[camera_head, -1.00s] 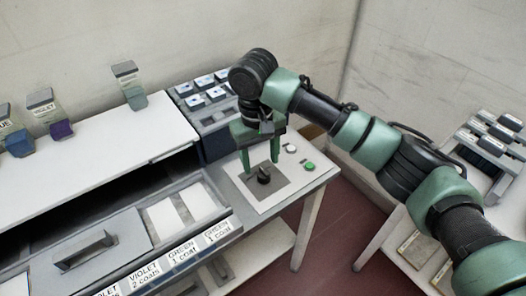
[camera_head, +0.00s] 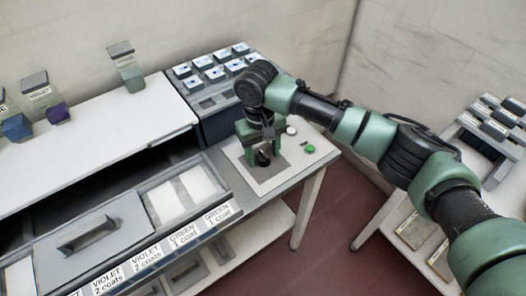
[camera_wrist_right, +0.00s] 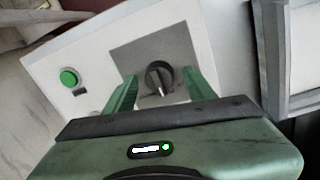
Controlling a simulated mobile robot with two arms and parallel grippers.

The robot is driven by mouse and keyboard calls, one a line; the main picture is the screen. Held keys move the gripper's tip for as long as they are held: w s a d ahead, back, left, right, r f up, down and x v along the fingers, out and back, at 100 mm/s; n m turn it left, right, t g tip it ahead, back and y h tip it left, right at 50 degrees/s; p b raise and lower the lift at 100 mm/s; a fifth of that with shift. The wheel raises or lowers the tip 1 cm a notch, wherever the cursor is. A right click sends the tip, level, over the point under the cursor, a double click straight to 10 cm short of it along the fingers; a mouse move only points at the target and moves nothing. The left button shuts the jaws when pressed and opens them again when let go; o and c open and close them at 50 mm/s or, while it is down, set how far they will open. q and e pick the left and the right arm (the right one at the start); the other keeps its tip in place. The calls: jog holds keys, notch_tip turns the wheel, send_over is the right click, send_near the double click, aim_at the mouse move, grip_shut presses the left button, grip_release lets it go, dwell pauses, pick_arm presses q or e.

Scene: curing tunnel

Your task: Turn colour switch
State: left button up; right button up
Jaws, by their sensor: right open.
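The colour switch (camera_wrist_right: 160,78) is a round black knob with a pointer, on a grey square plate (camera_wrist_right: 128,56) of a white panel. In the head view the switch (camera_head: 263,158) is partly hidden by my right gripper (camera_head: 264,152). In the right wrist view my right gripper (camera_wrist_right: 160,88) is open, with one green finger on each side of the knob. The knob shows between the fingertips; I cannot tell whether they touch it. My left gripper is not in view.
A green button (camera_head: 309,149) and a white button (camera_head: 291,130) sit right of the switch. A dark rack (camera_head: 208,103) of blue-and-white blocks stands behind.

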jog(key=c, duration=1.1)
grip_shut()
jog(key=n+p, duration=0.4)
jog(key=p, duration=0.1)
jog(key=shift+r+p, duration=0.3)
jog(key=n+p, duration=0.2)
jog(key=n, duration=0.1)
jog(key=shift+f+n, duration=0.1)
jog(key=shift+n, duration=0.2)
pick_arm(q)
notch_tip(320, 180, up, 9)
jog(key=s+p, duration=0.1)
jog(key=shift+p, duration=0.3)
pick_arm(e)
jog(key=shift+f+n, duration=0.1)
jog(key=shift+n, duration=1)
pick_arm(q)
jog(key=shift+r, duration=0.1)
pick_arm(e)
jog(key=shift+t, duration=0.3)
jog(key=o, duration=1.1)
grip_release()
jog(key=shift+s, duration=0.1)
